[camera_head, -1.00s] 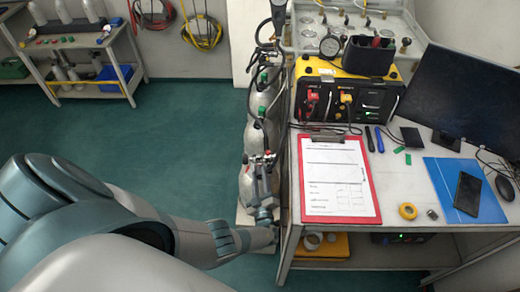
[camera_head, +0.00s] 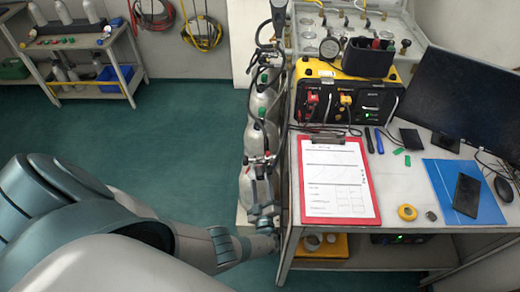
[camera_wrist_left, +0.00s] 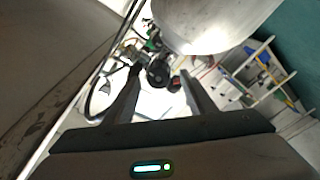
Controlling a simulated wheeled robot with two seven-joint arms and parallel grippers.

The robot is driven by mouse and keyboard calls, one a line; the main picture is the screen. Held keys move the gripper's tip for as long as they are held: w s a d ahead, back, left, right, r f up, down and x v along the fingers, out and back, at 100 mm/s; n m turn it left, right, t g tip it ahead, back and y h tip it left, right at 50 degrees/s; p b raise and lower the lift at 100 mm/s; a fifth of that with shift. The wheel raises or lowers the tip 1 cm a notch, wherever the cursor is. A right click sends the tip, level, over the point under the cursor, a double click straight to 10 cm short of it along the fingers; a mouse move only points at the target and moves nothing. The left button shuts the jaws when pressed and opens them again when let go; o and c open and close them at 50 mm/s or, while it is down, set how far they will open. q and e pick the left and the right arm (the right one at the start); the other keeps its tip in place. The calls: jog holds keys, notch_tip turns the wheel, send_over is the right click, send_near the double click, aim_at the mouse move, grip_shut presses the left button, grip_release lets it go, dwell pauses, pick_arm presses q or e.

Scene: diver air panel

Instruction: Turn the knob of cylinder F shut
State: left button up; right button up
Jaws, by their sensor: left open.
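A row of grey gas cylinders (camera_head: 259,135) stands along the left side of the workbench, with valves and hoses at their tops. No letters can be read, so I cannot tell which is cylinder F. A small dark red part (camera_wrist_left: 175,84) is beside the knob. I cannot tell whether the fingers touch anything. My right gripper is not in view.
The workbench (camera_head: 395,190) carries a red clipboard (camera_head: 337,185), a yellow-and-black air panel (camera_head: 345,97) and a monitor (camera_head: 460,95). A large pale rounded surface (camera_wrist_left: 210,22) is close above the fingers in the wrist view. The green floor (camera_head: 185,135) left of the cylinders is clear.

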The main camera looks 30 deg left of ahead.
pick_arm(q)
jog(key=p+v, duration=0.1)
jog(key=v, duration=1.3)
jog(key=shift+s+d+p, duration=0.2)
jog(key=shift+s+p, duration=0.1)
jog(key=shift+p, duration=0.1)
